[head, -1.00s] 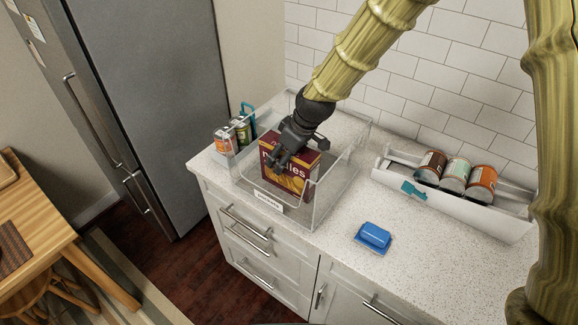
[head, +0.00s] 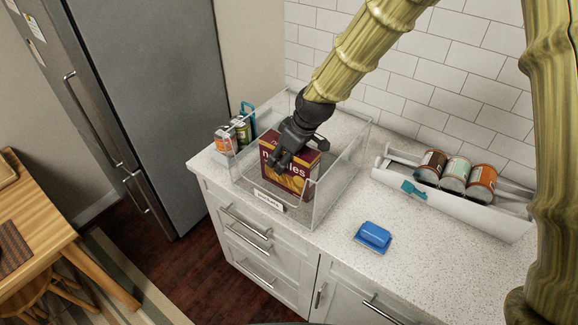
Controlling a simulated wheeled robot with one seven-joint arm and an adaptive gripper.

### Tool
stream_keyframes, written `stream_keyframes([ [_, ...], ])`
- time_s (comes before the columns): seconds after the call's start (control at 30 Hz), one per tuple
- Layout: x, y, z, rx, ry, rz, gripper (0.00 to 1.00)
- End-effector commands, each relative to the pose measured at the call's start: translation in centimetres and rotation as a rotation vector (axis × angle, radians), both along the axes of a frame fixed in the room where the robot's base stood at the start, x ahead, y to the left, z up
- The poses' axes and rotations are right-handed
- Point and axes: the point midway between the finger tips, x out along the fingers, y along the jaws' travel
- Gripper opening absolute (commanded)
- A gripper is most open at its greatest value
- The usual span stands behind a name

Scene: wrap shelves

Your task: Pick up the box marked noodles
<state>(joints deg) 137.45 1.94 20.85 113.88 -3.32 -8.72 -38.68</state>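The noodles box (head: 290,184) is dark maroon with yellow on its lower front and pale lettering partly reading "noodles". It stands upright inside a clear open-topped bin (head: 331,201) on the counter. My gripper (head: 280,160) reaches down into the bin from above, at the top of the box. Its dark fingers overlap the box's upper front edge and cover part of the lettering. Whether the fingers are closed on the box or only beside it cannot be told from this view.
Two small containers (head: 226,139) and a teal item (head: 248,112) stand left of the bin. A white tray (head: 454,208) holds three cans (head: 456,171) near the tiled wall.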

Motion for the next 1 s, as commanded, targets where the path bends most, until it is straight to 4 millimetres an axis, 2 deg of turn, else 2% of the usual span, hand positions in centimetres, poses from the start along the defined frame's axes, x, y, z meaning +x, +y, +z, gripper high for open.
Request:
stream_keyframes([
  [0.03,0.0,0.0,0.0,0.000,0.000,0.000,0.47],
  [0.17,0.0,0.0,0.0,0.000,0.000,0.000,0.23],
  [0.47,0.0,0.0,0.1,0.001,-0.001,0.000,0.22],
  [0.63,0.1,0.0,0.9,0.001,-0.002,-0.001,0.22],
  [0.77,0.1,0.0,2.3,0.001,-0.004,0.000,0.22],
  [1.0,0.1,0.0,6.1,0.001,-0.006,-0.001,0.22],
])
